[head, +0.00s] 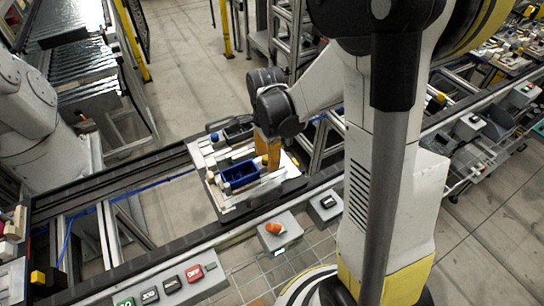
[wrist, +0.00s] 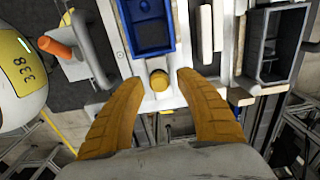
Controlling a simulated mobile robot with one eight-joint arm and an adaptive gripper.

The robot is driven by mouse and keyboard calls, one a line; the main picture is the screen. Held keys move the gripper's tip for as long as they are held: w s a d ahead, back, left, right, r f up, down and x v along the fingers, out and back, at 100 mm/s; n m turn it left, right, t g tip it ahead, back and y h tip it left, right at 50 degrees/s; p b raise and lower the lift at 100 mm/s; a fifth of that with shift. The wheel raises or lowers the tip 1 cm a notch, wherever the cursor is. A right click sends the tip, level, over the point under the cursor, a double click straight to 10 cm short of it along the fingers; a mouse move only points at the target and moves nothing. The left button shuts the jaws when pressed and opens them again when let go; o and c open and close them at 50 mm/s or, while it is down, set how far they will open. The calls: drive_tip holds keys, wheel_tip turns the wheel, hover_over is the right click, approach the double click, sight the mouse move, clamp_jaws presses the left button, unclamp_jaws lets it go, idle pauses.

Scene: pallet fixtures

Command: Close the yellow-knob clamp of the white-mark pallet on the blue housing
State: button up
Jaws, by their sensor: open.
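The blue housing (head: 240,173) is an open box on the pallet (head: 232,208) in the head view; it also shows at the top of the wrist view (wrist: 152,30). A yellow knob (wrist: 158,80) stands on a pale clamp part just below the housing in the wrist view. My gripper (wrist: 145,78) is open, its two orange-yellow fingers on either side of the knob, with visible gaps. In the head view my gripper (head: 267,150) is over the pallet, just right of the housing, and hides the knob. I cannot make out a white mark.
A dark box (wrist: 275,45) stands to the right in the wrist view. A grey control box with an orange knob (head: 273,229) stands at the conveyor's front edge. Pale bars (wrist: 207,30) lie beside the blue housing. Labelled buttons (head: 170,284) line the front rail.

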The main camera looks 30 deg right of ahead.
drive_tip(key=shift+r+p, duration=2.55)
drive_tip(key=shift+r, duration=1.15)
